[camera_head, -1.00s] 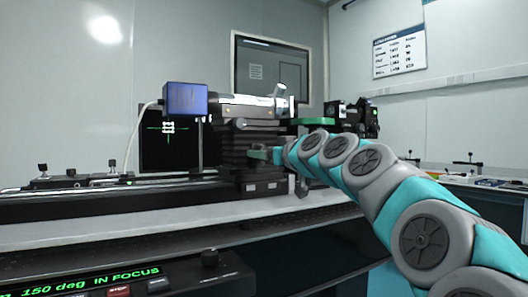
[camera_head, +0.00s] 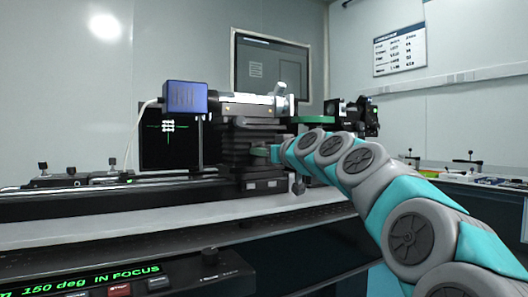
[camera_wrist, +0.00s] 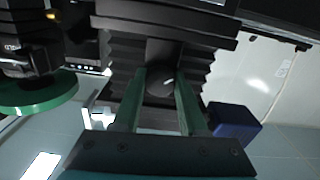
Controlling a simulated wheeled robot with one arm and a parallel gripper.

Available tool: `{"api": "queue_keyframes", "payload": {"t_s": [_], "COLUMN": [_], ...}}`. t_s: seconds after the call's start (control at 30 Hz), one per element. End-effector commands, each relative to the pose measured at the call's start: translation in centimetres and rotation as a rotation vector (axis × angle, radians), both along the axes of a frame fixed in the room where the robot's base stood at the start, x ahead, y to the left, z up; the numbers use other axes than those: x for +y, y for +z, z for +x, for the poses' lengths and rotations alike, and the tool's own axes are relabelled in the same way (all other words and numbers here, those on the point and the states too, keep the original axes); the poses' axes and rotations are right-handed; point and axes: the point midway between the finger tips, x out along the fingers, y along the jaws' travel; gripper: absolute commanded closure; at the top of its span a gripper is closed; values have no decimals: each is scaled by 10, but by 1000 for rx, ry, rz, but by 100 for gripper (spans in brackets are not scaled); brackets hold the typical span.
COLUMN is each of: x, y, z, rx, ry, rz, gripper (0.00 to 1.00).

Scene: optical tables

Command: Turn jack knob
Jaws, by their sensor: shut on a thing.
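The jack (camera_head: 240,150) is a black stand with ribbed bellows sides on the rail, under a silver cylinder and a blue box. In the wrist view its bellows (camera_wrist: 126,62) fill the upper middle. In the head view my gripper (camera_head: 268,153) meets the jack's right side at mid height, and the knob is hidden there.
The blue box (camera_head: 185,97) and silver cylinder (camera_head: 250,105) sit above the jack. A green disc (camera_wrist: 38,96) is close on the left in the wrist view. A monitor (camera_head: 168,140) with a green cross stands behind. A console (camera_head: 130,280) at front reads "150 deg IN FOCUS".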

Motion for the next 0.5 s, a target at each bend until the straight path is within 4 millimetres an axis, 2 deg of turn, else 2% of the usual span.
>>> {"api": "queue_keyframes", "payload": {"t_s": [0.5], "x": [0], "y": [-1], "z": [0], "rx": [55], "ry": [0], "rz": [80], "gripper": [100]}}
